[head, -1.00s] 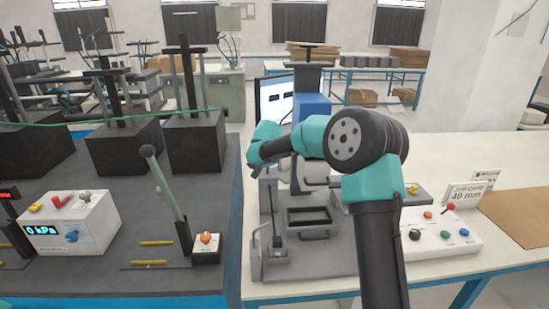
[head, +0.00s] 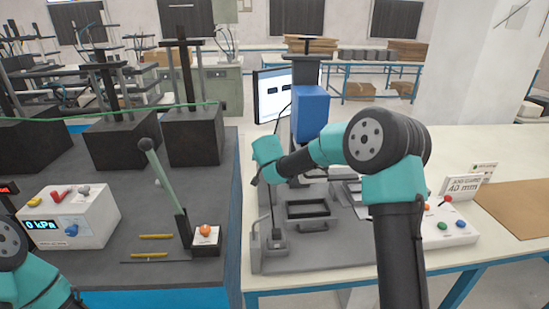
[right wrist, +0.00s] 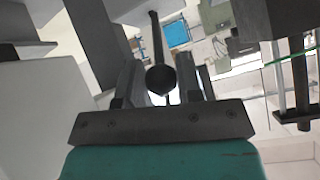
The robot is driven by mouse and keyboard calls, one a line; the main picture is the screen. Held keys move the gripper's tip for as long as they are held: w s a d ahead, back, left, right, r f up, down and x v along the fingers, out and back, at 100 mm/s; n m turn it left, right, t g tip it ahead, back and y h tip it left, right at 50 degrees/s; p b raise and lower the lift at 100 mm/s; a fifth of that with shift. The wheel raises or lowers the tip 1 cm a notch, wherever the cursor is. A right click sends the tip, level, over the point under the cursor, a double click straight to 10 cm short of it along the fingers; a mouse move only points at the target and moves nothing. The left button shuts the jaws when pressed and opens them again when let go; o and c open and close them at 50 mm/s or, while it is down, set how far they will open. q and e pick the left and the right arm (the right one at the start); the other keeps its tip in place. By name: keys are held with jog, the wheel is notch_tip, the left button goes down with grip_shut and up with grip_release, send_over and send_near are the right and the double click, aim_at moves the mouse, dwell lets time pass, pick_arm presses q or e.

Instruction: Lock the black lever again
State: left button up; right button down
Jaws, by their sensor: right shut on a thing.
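The black lever (head: 272,212) is a thin dark rod that rises from a small base at the left of the grey fixture (head: 345,240), leaning slightly left in the head view. My right gripper (head: 263,182) is at the lever's upper end, pointing down. In the right wrist view the lever's round black knob (right wrist: 161,79) sits between the two fingers of the right gripper (right wrist: 162,70), which is shut on it. The fingertips are too small to make out in the head view. My left gripper is out of view; only part of my left arm shows at bottom left.
Left of the fixture, across a gap, a dark bench holds a green lever (head: 166,185), a box with an orange button (head: 206,232) and a pressure box (head: 75,222). A blue block (head: 310,108) stands behind the fixture. A button panel (head: 450,228) is at right.

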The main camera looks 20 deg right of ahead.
jog(key=shift+d+f, duration=0.25)
jog(key=shift+d, duration=0.05)
jog(key=c, duration=1.1)
grip_release()
jog(key=o, duration=0.3)
jog(key=shift+r, duration=0.1)
jog(key=shift+s+a+r, duration=0.1)
jog(key=shift+a+r, duration=0.05)
jog(key=shift+s+r, duration=0.15)
jog(key=v, duration=1.6)
jog(key=shift+s+a+r, duration=0.1)
jog(key=shift+s+a, duration=0.05)
jog(key=shift+s, duration=0.2)
